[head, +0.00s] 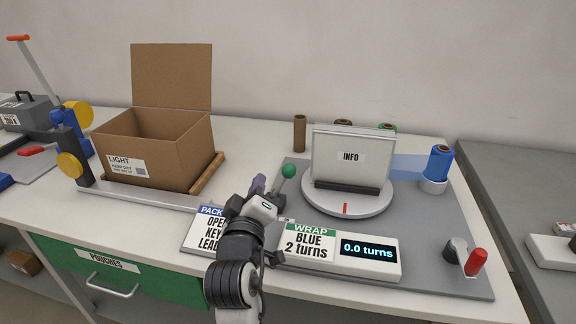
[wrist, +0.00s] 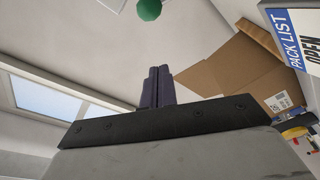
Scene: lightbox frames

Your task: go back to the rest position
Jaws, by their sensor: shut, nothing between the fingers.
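My gripper (head: 258,184) is over the front middle of the table in the head view, just left of a green ball knob (head: 288,171) on a thin stalk. In the wrist view its two dark fingers (wrist: 157,86) are together and hold nothing. The green knob also shows at the top of the wrist view (wrist: 149,9). My arm hides part of the pack list sign (head: 205,232). I cannot tell whether the gripper touches anything.
An open cardboard box (head: 160,150) stands at the left. A turntable (head: 347,197) with an INFO panel (head: 351,158) is at the right, beside a blue roll (head: 439,163) and a red-handled crank (head: 476,262). A WRAP sign (head: 309,243) and a turns display (head: 369,251) stand in front.

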